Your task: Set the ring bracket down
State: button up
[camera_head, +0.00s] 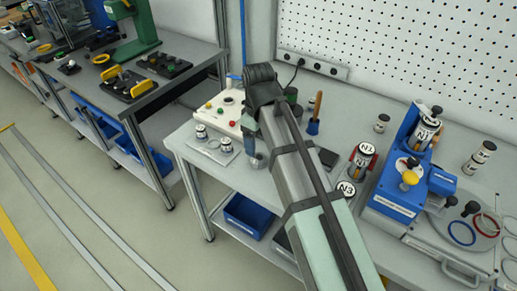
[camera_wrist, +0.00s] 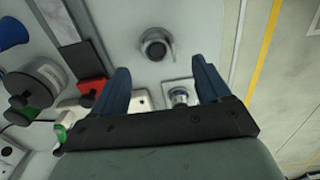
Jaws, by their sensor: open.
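The ring bracket (camera_wrist: 157,45) is a grey metal ring with a dark centre and a small tab. In the wrist view it sits on the grey bench, just beyond and between my fingertips, with clear space to both fingers. In the head view a grey round part (camera_head: 258,160), which looks like the same bracket, shows on the bench beside my arm. My gripper (camera_wrist: 162,72) is open and empty, its two dark blue fingers spread apart. In the head view my arm hides most of the gripper.
A plate with two small cylinders (camera_head: 215,145) and a white button box (camera_head: 228,112) are to the left. A blue fixture (camera_head: 400,190), labelled cylinders (camera_head: 363,160) and a round tray with coloured rings (camera_head: 470,222) stand to the right. The bench's front edge is close.

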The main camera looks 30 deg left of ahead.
jog(key=shift+r, duration=2.5)
